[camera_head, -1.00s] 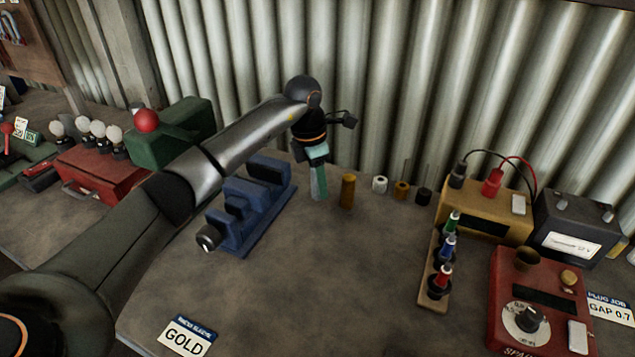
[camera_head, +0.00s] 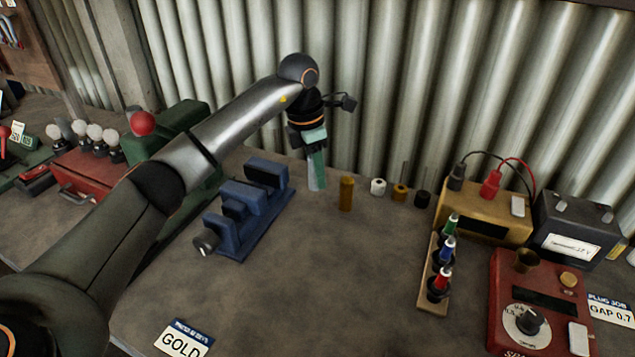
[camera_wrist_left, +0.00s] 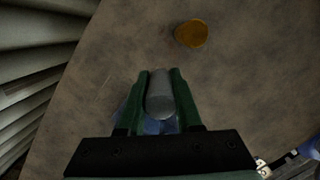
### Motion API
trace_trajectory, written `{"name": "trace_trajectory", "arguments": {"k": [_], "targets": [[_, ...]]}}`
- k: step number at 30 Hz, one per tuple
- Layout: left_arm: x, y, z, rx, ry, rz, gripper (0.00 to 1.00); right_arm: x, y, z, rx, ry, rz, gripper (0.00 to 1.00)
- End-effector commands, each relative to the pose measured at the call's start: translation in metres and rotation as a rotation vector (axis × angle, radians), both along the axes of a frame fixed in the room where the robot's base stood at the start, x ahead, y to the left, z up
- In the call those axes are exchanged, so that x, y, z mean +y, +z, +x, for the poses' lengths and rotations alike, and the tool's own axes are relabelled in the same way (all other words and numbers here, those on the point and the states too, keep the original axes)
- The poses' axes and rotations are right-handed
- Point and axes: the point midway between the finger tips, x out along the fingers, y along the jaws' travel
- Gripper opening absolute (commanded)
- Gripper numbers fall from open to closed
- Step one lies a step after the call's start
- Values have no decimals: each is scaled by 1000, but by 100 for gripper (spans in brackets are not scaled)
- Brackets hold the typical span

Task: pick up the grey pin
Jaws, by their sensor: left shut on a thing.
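My left gripper (camera_head: 317,172) is shut on the grey pin (camera_head: 311,180), which hangs upright between the green fingers, just left of the brass pin. In the left wrist view the grey pin (camera_wrist_left: 160,97) sits between the two green fingers (camera_wrist_left: 160,84), its round end toward the camera. The pin's lower end appears slightly above the bench, though the gap is hard to judge. My right gripper is not in view.
A brass pin (camera_head: 346,193) stands close to the right, then white, brass and black spools (camera_head: 378,187). A blue vise (camera_head: 243,213) is left. Right are a plug rack (camera_head: 436,270), tan box (camera_head: 484,213) and red tester (camera_head: 530,300). The bench middle is clear.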

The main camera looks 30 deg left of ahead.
Motion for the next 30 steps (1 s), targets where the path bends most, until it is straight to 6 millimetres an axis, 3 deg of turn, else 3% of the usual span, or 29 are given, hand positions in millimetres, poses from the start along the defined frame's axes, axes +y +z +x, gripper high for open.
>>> {"name": "trace_trajectory", "arguments": {"k": [6,18,30], "targets": [[-10,50,-42,-7,-3,3,0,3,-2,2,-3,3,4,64],[-28,79,-109,-3,0,2,0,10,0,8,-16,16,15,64],[-33,86,-125,1,1,1,0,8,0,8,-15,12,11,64]]}}
